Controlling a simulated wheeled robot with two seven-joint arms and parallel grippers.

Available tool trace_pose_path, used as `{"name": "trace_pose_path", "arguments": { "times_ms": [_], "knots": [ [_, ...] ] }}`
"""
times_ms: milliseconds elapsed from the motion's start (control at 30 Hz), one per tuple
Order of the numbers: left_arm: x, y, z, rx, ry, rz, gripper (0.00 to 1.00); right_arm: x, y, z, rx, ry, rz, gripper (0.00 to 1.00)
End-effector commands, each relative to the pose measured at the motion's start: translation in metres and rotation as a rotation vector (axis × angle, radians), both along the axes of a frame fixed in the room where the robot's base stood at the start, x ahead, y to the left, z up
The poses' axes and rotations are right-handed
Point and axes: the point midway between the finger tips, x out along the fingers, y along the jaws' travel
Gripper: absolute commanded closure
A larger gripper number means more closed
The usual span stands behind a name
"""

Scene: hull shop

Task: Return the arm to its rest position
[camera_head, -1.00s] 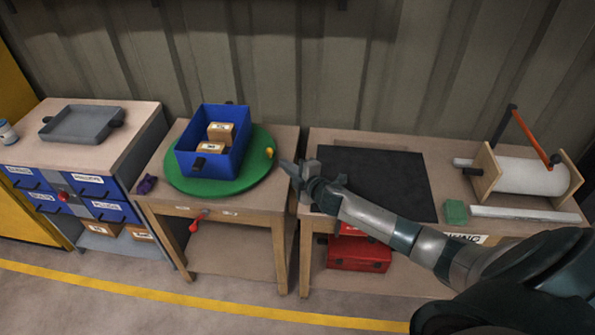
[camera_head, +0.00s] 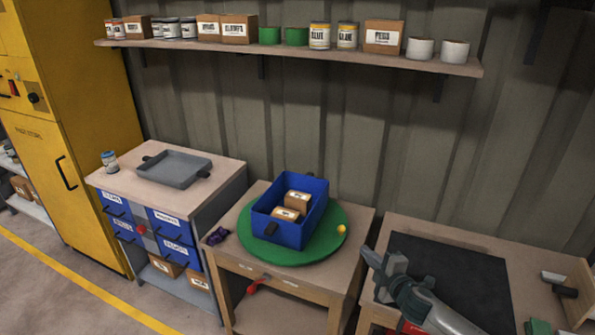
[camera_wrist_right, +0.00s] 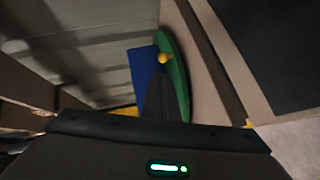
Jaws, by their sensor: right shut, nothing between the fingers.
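My right gripper (camera_head: 376,260) is shut and empty. It hangs above the gap between the middle table and the right bench, to the right of the green turntable (camera_head: 262,257). In the right wrist view its closed fingers (camera_wrist_right: 163,98) point toward the turntable's yellow knob (camera_wrist_right: 163,58), with the blue bin (camera_wrist_right: 142,65) behind. My right arm comes in from the lower right of the head view. My left gripper is not in view.
The blue bin (camera_head: 314,218) on the turntable holds two cardboard boxes. A grey tray (camera_head: 174,170) lies on the drawer cabinet at left. A black mat (camera_head: 470,285) covers part of the right bench. A wall shelf (camera_head: 300,55) with cans and boxes runs above.

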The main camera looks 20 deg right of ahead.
Motion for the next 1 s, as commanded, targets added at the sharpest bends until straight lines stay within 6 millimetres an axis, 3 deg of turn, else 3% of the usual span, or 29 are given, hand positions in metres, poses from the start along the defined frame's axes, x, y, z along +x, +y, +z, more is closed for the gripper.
{"name": "trace_pose_path", "arguments": {
  "times_ms": [167, 267, 367, 467, 600, 800, 1000],
  "knots": [
    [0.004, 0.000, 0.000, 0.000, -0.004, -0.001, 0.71, -0.008, 0.008, -0.006, 0.034, 0.017, -0.021, 1.00],
    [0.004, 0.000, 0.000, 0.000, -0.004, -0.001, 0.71, -0.024, 0.020, -0.016, 0.092, 0.051, -0.062, 1.00],
    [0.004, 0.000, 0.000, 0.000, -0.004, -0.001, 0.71, -0.052, 0.037, -0.032, 0.188, 0.112, -0.136, 1.00],
    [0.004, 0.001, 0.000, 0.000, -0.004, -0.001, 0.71, -0.093, 0.057, -0.051, 0.309, 0.206, -0.237, 1.00],
    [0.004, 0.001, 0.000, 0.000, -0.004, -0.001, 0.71, -0.170, 0.086, -0.075, 0.490, 0.381, -0.406, 1.00],
    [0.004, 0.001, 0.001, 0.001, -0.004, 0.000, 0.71, -0.275, 0.116, -0.090, 0.676, 0.615, -0.611, 1.00],
    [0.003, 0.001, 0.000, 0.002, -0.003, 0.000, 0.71, -0.338, 0.132, -0.090, 0.760, 0.756, -0.724, 1.00]
  ]
}}
